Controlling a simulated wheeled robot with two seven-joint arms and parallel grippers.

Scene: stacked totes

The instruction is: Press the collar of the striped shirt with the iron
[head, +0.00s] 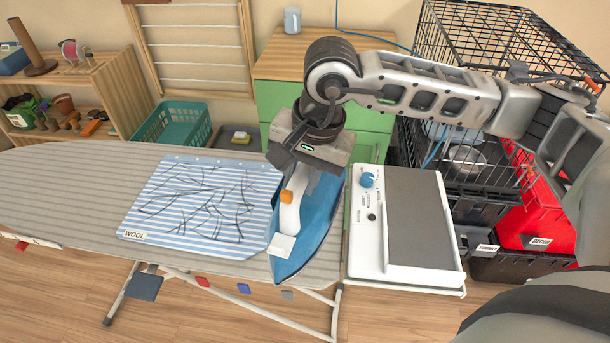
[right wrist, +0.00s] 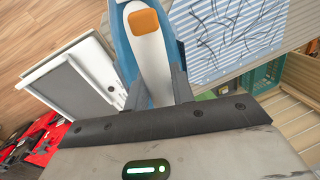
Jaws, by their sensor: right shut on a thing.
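The blue-and-white striped shirt (head: 180,222) lies flat on the ironing board (head: 60,180), with dark crease lines across it and a "WOOL" tag at its lower left corner. I cannot make out a separate collar. The blue iron (head: 325,225) has a white handle with an orange button. It is at the board's right end, beside the shirt's right edge. My right gripper (head: 299,178) is shut on its handle, which also shows in the right wrist view (right wrist: 150,60). Whether the iron touches the board is unclear. My left gripper is out of view.
A white station with a grey plate (head: 425,225) and blue knob stands right of the board. Behind are a green drawer cabinet (head: 275,95), a teal basket (head: 175,125) and a wooden shelf (head: 110,80). A black wire cage (head: 470,50) and red bin (head: 540,220) stand at right.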

